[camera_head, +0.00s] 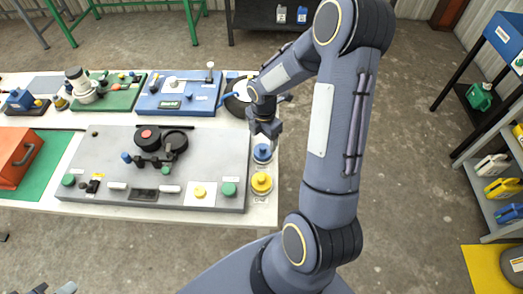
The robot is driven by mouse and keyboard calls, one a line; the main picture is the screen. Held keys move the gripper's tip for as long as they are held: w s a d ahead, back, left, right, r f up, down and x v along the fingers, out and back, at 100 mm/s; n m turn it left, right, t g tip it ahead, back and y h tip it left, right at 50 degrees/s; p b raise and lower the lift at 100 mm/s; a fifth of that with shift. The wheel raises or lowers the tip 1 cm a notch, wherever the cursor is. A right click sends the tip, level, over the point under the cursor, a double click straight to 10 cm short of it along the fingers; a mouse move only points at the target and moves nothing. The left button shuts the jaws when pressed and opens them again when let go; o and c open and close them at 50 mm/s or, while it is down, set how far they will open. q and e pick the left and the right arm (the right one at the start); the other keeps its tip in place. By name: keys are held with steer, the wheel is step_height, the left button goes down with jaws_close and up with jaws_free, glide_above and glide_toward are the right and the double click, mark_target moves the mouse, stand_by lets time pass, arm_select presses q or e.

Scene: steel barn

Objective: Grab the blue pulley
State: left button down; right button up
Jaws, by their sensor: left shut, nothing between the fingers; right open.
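The blue pulley (262,151) stands on a small white label at the right end of the white table (230,222). My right gripper (264,131) is open just above and behind it in the picture, pointing down. I cannot tell whether the fingers touch the pulley; no part of it is clearly between them. My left gripper (57,289) shows only partly at the bottom left edge, shut and empty, away from the pulley.
A similar yellow piece (261,182) stands just in front of the blue pulley. A grey board (105,150) with two dark wheels and several knobs lies to its left. A blue board (190,103) and a dark round piece (237,105) lie behind.

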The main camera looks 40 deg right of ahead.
mark_target(263, 146)
step_height(263, 146, down, 6)
steer(key=b, duration=0.4)
steer(key=shift+a+r, duration=0.15)
steer(key=shift+r, duration=0.1)
steer(key=c, duration=0.8)
steer(key=shift+c, duration=0.2)
